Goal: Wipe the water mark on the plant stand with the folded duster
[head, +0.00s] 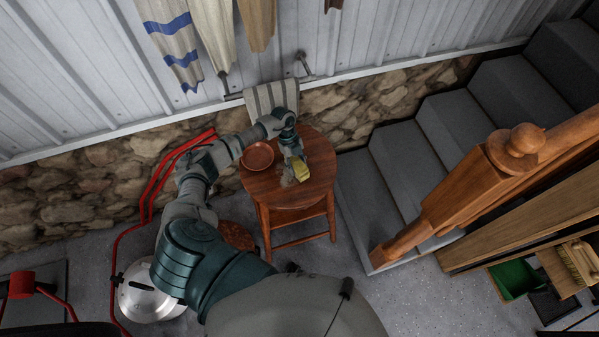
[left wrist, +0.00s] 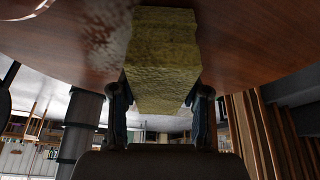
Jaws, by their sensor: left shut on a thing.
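The plant stand (head: 318,158) is a round wooden table with a lower shelf. The folded duster (head: 300,168) is a yellow block at its top; it also shows in the left wrist view (left wrist: 160,60). My left gripper (head: 294,152) is shut on the duster, with a finger on each side of it. The duster is at the stand's surface; I cannot tell whether it presses on it. The water mark (head: 287,178) is a pale mottled patch beside the duster, and it shows left of the duster in the left wrist view (left wrist: 100,40). My right gripper is out of view.
A terracotta saucer (head: 258,156) lies on the stand's left part. A striped towel (head: 272,98) hangs on the wall behind. Grey stairs (head: 400,175) and a wooden newel post (head: 505,155) stand to the right. A red tubular frame (head: 150,195) is at left.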

